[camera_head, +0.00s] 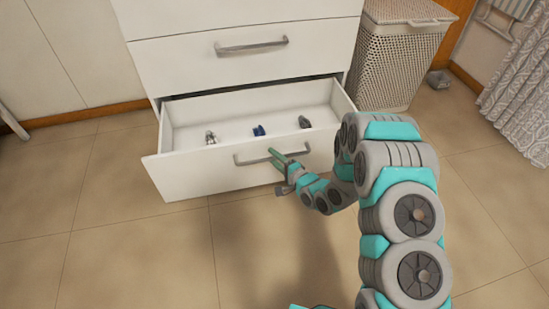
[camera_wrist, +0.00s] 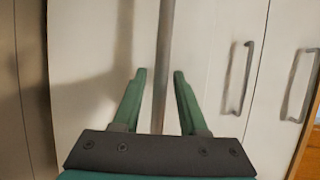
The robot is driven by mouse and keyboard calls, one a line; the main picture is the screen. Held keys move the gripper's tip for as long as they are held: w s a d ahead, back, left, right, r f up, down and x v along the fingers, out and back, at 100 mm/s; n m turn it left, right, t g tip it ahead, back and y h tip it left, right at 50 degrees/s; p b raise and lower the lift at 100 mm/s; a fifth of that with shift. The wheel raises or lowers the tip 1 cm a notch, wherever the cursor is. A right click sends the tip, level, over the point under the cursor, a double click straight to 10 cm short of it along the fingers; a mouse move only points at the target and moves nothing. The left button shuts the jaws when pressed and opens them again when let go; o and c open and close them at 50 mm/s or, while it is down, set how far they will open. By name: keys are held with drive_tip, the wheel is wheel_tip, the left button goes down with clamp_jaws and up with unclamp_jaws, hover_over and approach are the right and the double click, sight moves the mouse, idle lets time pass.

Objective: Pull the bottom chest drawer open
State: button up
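The bottom drawer (camera_head: 200,178) of the white chest stands pulled out, with its inside showing. Its grey bar handle (camera_head: 250,157) is on the drawer front. My gripper (camera_head: 277,157) is at the right part of this handle. In the wrist view my green fingers (camera_wrist: 160,74) are apart, one on each side of a grey bar (camera_wrist: 165,40), which appears to be this handle. Gaps show between the bar and both fingertips. My fingers partly hide the handle in the head view.
Several small items, among them a dark blue one (camera_head: 259,131), lie in the drawer. The closed drawer above has a handle (camera_head: 251,46). A woven hamper (camera_head: 392,68) stands right of the chest, near a patterned curtain (camera_head: 522,95). Tiled floor (camera_head: 120,255) in front is clear.

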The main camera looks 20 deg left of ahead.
drive_tip(key=shift+o, duration=0.3)
drive_tip(key=v, duration=0.7)
drive_tip(key=shift+s+d, duration=0.25)
drive_tip(key=shift+d, duration=0.05)
drive_tip(key=shift+r, duration=0.1)
